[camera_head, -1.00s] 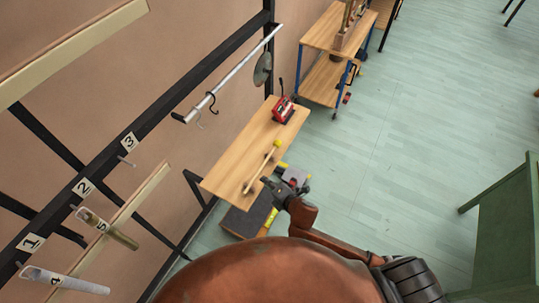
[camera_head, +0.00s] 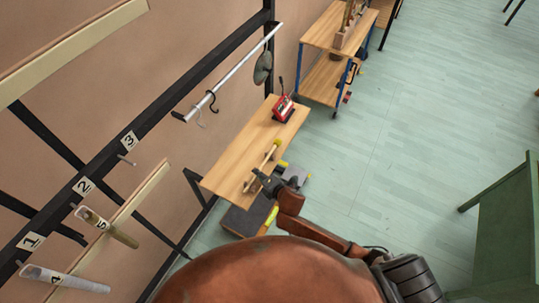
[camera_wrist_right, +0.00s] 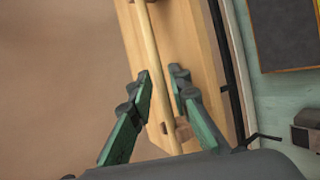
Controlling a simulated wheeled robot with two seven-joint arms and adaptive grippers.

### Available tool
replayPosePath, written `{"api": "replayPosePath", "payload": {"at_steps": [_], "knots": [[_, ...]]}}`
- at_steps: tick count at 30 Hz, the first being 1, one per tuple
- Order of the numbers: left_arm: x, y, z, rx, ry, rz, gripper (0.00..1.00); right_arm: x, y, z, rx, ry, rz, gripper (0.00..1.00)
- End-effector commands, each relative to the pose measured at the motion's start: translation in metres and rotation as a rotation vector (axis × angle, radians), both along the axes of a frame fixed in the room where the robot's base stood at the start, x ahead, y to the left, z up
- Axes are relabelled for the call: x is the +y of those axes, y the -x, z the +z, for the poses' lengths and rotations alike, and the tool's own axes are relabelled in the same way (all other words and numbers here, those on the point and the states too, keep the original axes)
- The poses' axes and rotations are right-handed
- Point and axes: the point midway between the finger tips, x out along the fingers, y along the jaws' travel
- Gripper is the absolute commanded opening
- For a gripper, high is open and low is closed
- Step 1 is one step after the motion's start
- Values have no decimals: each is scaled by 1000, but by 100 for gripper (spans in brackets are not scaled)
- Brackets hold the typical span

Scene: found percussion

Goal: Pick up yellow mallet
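The yellow mallet (camera_head: 268,157) lies on the wooden table, its yellow head toward the far side and its thin pale handle running toward me. In the right wrist view the handle (camera_wrist_right: 155,45) passes between my two green and black fingers. My right gripper (camera_head: 259,176) is open at the near part of the handle. Its fingers (camera_wrist_right: 162,76) stand on either side of the handle, with a visible gap; I cannot tell the depth between them. The yellow head is outside the wrist view. My left gripper is not in view.
The wooden table (camera_head: 236,155) also holds a red device (camera_head: 284,109) at its far end. A metal rail (camera_head: 232,75) with hooks and a hanging disc (camera_head: 263,68) is on the wall side. A dark box (camera_head: 243,218) is below the near end.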

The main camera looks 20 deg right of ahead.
Motion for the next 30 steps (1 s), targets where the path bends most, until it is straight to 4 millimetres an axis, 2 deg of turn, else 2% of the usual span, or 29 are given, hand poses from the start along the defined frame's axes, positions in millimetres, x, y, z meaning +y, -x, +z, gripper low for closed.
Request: {"api": "replayPosePath", "payload": {"at_steps": [7, 23, 30], "knots": [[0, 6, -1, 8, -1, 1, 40, 0, 0, 0, 0, 0, 0, 0], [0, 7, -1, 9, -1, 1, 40, 0, 0, 1, 0, 0, 0, 0], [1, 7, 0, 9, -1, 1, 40, 0, -1, 20, -4, 0, 2, 0]]}}
